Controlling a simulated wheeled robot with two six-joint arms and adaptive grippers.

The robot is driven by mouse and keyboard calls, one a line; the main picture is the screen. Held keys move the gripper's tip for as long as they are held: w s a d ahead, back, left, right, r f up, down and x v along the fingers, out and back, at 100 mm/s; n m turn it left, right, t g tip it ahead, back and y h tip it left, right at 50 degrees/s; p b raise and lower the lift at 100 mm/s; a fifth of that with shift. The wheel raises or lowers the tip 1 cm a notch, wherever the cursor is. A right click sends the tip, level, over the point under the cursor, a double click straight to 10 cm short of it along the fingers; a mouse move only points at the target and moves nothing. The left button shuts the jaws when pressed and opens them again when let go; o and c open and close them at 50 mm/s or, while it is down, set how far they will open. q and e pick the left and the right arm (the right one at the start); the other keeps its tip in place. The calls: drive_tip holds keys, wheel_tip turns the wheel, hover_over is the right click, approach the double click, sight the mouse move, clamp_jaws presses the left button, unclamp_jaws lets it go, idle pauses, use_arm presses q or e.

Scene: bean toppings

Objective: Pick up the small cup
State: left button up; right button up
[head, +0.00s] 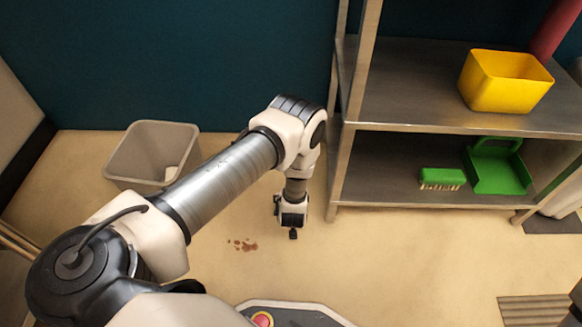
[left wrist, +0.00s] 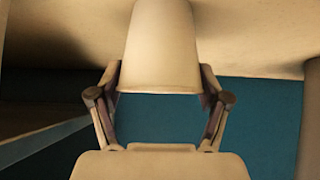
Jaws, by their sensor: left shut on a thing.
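The small cup (left wrist: 160,45) is pale and plain, and in the left wrist view it sits between the two fingers of my left gripper (left wrist: 160,82). The fingers are shut on its sides. The cup's wider end points down in that picture, and its narrower end runs to the top edge. In the head view my left gripper (head: 293,232) points down over the floor, left of the metal shelf. The cup cannot be made out there. My right gripper is not in view.
A grey bin (head: 120,165) stands against the wall at left. Brown spots (head: 243,245) lie on the floor. A metal shelf (head: 400,107) at right holds a yellow container (head: 500,85), a green brush (head: 440,177) and a green dustpan (head: 500,170). Open floor lies in front of the shelf.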

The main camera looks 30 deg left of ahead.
use_arm(q)
drive_tip(key=s+d+r+p, duration=0.2)
drive_tip(key=s+d+p, duration=0.1)
drive_tip(key=s+p, duration=0.2)
drive_tip(key=s+d+r+p, duration=0.3)
drive_tip(key=s+p, duration=0.1)
drive_tip(key=s, duration=0.5)
drive_tip(key=shift+s+d+p, duration=0.3)
drive_tip(key=shift+s+p, duration=0.05)
drive_tip(key=shift+p, duration=0.05)
